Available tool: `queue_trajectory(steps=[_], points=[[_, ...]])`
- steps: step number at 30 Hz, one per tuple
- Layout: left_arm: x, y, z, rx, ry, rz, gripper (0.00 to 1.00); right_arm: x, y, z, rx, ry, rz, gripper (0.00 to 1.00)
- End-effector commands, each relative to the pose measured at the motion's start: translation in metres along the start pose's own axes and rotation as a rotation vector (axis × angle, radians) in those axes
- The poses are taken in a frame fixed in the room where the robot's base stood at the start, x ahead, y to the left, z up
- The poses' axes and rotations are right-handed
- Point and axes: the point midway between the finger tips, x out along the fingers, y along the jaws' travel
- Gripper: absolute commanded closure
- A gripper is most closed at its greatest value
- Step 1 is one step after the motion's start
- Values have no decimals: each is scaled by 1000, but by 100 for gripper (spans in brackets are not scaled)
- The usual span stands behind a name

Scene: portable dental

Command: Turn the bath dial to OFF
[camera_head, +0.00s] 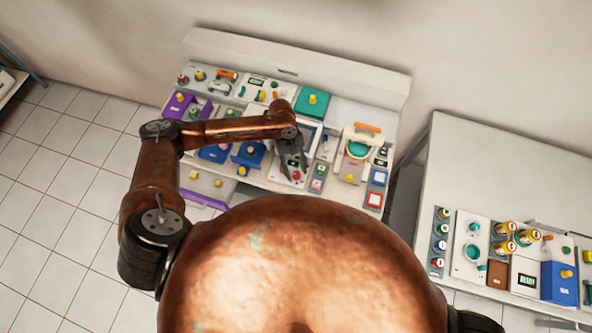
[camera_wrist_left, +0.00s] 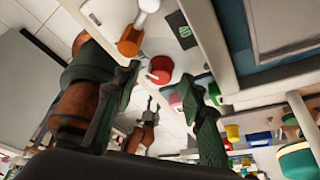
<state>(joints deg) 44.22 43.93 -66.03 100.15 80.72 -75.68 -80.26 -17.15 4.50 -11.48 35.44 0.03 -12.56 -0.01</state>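In the head view my left gripper (camera_head: 292,168) reaches down over the front middle of the left bench. The wrist view shows its two dark green fingers (camera_wrist_left: 163,76) spread apart with nothing held. A round red knob (camera_wrist_left: 160,70) on a white panel shows just beyond and between the fingertips, apart from them as far as I can tell. An orange knob with a white lever (camera_wrist_left: 130,42) and a small dark display (camera_wrist_left: 181,30) are beside it. No label is readable, so I cannot confirm which control is the bath dial.
The left bench (camera_head: 345,95) is crowded with small devices, including a teal box (camera_head: 313,103) and a device with an orange bar (camera_head: 367,127). A second bench (camera_head: 500,160) stands at the right with a clear back half and several devices in front.

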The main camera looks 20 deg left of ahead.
Motion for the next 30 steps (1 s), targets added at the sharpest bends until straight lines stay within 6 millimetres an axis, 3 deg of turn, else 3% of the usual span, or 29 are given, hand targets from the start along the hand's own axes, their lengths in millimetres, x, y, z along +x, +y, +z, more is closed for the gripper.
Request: queue_trajectory(steps=[15,21,30], points=[[-97,-1,1,1,-2,-2,62,0,1,0,0,0,2,60],[-112,0,0,1,0,-1,62,0,1,0,0,0,2,60],[-114,0,0,1,0,-1,62,0,1,0,0,0,1,60]])
